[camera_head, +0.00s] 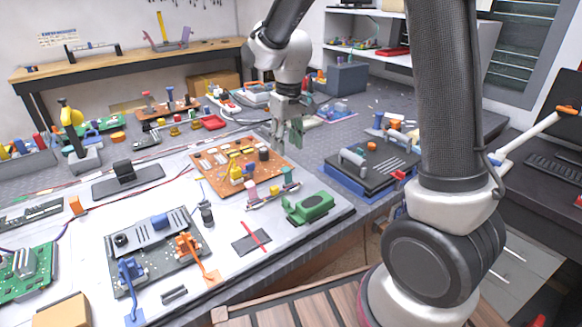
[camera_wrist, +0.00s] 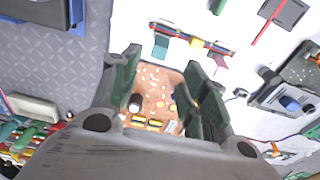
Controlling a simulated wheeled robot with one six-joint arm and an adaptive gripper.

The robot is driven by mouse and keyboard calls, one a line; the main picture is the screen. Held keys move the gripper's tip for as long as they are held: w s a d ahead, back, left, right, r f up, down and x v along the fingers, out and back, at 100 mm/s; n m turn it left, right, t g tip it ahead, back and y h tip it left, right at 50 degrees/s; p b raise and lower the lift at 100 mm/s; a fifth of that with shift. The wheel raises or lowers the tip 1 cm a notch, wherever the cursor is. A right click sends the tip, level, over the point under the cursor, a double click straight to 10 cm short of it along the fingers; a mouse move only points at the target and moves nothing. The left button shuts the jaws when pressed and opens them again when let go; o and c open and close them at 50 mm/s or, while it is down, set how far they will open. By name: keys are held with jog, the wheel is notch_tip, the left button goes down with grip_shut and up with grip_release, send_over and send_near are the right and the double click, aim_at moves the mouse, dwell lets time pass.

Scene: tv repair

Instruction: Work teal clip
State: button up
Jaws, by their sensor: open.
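A small teal clip (camera_head: 288,175) stands at the right end of a narrow rail (camera_head: 268,197) on the white mat. In the wrist view the teal clip (camera_wrist: 160,46) hangs off the left part of the rail (camera_wrist: 185,35), just beyond my fingertips. A yellow clip and a pink clip (camera_wrist: 219,63) share the rail. My gripper (camera_head: 288,140) is open, pointing down above the far right part of the orange circuit board (camera_head: 215,165). In the wrist view my gripper (camera_wrist: 161,62) has nothing between its fingers but the board below, and is apart from the clip.
A green device (camera_head: 308,207) lies beside the rail, near the mat's right edge. A grey slotted unit (camera_head: 152,250) with blue and orange clips stands at front left. A black unit in a blue tray (camera_head: 350,188) is to the right. A red-striped dark pad (camera_head: 250,243) lies in front.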

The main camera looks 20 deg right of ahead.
aim_at(286, 175)
jog(key=shift+g, duration=0.4)
jog(key=f, duration=0.2)
jog(key=s+f, duration=0.1)
jog(key=f, duration=0.4)
jog(key=shift+s+d+f, duration=0.2)
jog(key=shift+d+f, duration=0.1)
jog(key=shift+f, duration=0.1)
grip_shut()
